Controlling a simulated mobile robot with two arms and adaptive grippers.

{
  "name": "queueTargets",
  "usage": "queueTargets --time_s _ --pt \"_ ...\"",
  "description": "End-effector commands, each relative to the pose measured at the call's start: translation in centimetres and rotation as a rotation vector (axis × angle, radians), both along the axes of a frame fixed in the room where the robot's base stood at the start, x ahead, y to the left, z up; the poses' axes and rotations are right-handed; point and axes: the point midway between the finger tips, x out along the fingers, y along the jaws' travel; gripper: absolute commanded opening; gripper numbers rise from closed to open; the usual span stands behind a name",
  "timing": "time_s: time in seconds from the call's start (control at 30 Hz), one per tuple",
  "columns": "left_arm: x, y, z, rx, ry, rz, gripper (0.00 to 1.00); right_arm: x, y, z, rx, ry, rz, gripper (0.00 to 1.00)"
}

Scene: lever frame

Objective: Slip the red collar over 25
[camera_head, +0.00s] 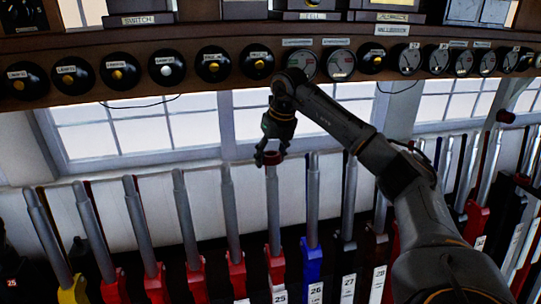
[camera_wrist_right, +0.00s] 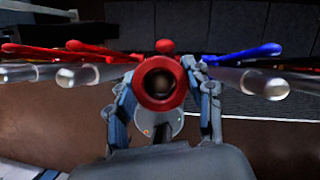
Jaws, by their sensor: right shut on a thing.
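The red collar (camera_head: 272,157) is held by my right gripper (camera_head: 270,155), whose fingers close on it from both sides. In the right wrist view the collar (camera_wrist_right: 142,84) is a thick red ring between the fingers. Lever 25 (camera_head: 273,210) is a grey shaft with a red lower part and a white "25" plate (camera_head: 280,297). The collar is at the very top of this shaft. In the wrist view a round grey-brown end shows inside the ring, roughly centred. I cannot tell whether the collar is around the tip or just above it. My left gripper is not in view.
Similar levers stand close on both sides, including the blue-based lever 26 (camera_head: 312,258) on the right and a red-based one (camera_head: 232,215) on the left. A brown shelf with round dials (camera_head: 210,64) runs above. Windows (camera_head: 130,130) are behind.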

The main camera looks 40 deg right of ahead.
Motion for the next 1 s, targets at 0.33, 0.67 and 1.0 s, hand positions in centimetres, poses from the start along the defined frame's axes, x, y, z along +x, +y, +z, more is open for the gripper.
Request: queueTargets --time_s 0.33,0.67,1.0 --pt "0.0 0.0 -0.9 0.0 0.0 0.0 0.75 -0.2 0.0 -1.2 0.0 0.0 -0.001 0.24" --pt "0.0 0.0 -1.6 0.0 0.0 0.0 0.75 -0.3 0.1 -2.1 0.0 -0.001 -0.001 0.24" --pt "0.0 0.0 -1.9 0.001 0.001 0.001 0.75 -0.4 0.2 -2.6 0.0 -0.001 -0.001 0.24"
